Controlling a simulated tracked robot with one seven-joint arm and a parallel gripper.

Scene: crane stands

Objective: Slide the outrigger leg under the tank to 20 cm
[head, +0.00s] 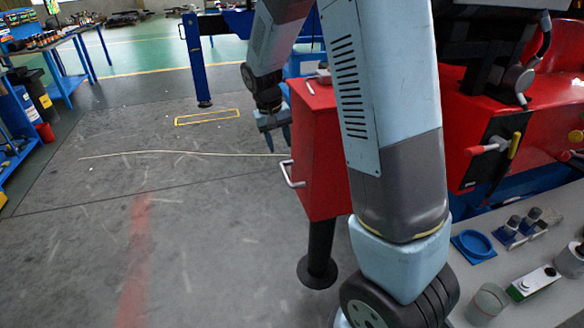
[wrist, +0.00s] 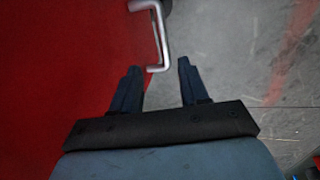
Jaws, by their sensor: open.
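The red tank (head: 318,150) stands right of centre in the head view and fills the left of the wrist view (wrist: 60,60). A black outrigger leg (head: 321,240) with a round foot (head: 317,272) shows beneath it. A silver bar handle (head: 290,174) sticks out from the tank's left side; it also shows in the wrist view (wrist: 160,35). My gripper (head: 276,140) is by the tank's left side, above the handle. In the wrist view my gripper (wrist: 158,66) is open, with the handle's end near the gap between the fingertips. I cannot tell whether they touch.
A blue post (head: 195,65) stands at the back, near a yellow floor outline (head: 207,117). A thin pale line (head: 180,153) runs along the floor towards the tank. A grey worktop (head: 500,285) with small items is at lower right. The floor at left is mostly clear.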

